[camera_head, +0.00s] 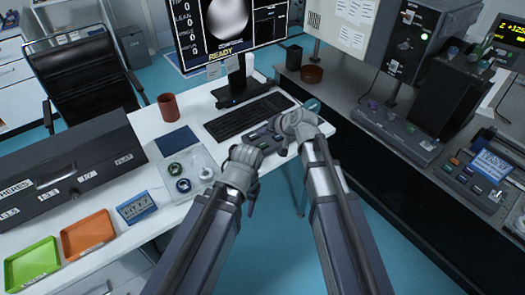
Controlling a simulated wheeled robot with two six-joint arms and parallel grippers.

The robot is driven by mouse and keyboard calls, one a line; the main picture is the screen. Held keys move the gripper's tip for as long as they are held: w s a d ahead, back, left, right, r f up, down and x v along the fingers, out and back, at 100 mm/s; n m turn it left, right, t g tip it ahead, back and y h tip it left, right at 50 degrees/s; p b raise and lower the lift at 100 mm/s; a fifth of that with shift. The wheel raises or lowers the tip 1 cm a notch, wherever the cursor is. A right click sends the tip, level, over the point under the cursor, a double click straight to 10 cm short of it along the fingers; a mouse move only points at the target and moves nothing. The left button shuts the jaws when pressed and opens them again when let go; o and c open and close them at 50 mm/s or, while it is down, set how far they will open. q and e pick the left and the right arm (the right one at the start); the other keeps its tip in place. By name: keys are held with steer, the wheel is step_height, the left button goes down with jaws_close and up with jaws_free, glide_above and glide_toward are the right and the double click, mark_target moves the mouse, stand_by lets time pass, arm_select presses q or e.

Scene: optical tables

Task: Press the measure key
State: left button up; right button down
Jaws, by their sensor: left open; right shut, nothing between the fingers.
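A dark grey key panel (262,136) with several small keys lies on the white desk at the front of the keyboard. My grippers partly cover it, and I cannot read its key labels, so I cannot tell which is the measure key. My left gripper (245,155) is open and empty at the panel's near left end. My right gripper (293,122) is shut and empty at its right end, by the desk edge. I cannot tell whether either gripper touches a key. The monitor (226,22) behind shows a pale round image and the word READY.
A black keyboard (248,116) lies behind the panel. A brown mug (168,107), a grey tray (207,160) with round parts, an orange tray (88,235) and a green tray (32,265) stand to the left. An instrument bench (345,95) stands right, across a floor gap.

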mark_target(264, 147)
steer(key=shift+f+b, duration=1.1)
steer(key=shift+f, duration=0.5)
stand_by(0.7)
steer(key=shift+f+b, duration=0.4)
steer(key=shift+f+b, duration=0.4)
stand_by(0.7)
steer(key=shift+r, duration=0.1)
steer(key=shift+r+p, duration=0.7)
steer(key=shift+p, duration=0.15)
step_height(264, 147, up, 5)
steer(key=p, duration=0.5)
steer(key=shift+r, duration=0.1)
